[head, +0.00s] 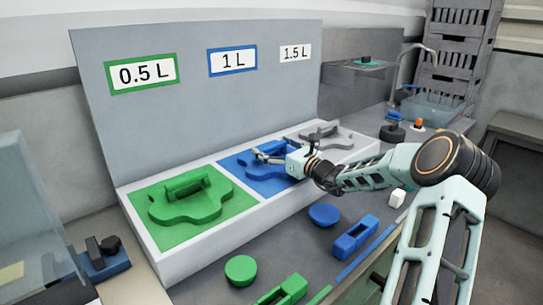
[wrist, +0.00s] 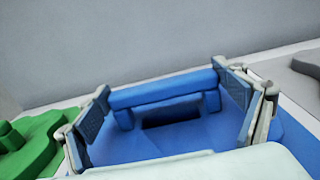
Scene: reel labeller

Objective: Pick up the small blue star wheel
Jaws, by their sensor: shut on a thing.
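The blue star wheel (head: 254,165) lies in the blue middle section of the pale bench, below the "1 L" label. In the wrist view the wheel's raised bar handle (wrist: 165,92) stands on two short posts over a dark slot. My gripper (head: 268,158) reaches it from the right. Its fingers (wrist: 168,105) stand at the two ends of the bar, and it is shut on the wheel. The wheel appears to rest in its section; any gap beneath cannot be seen. The gripper and the wrist hide part of the wheel.
A green star wheel (head: 190,198) lies to the left and a grey one (head: 322,134) to the right. A grey label panel (head: 200,100) rises behind. In front lie a blue round part (head: 323,215), a blue block (head: 355,238), a green round part (head: 241,269) and a white cube (head: 397,198).

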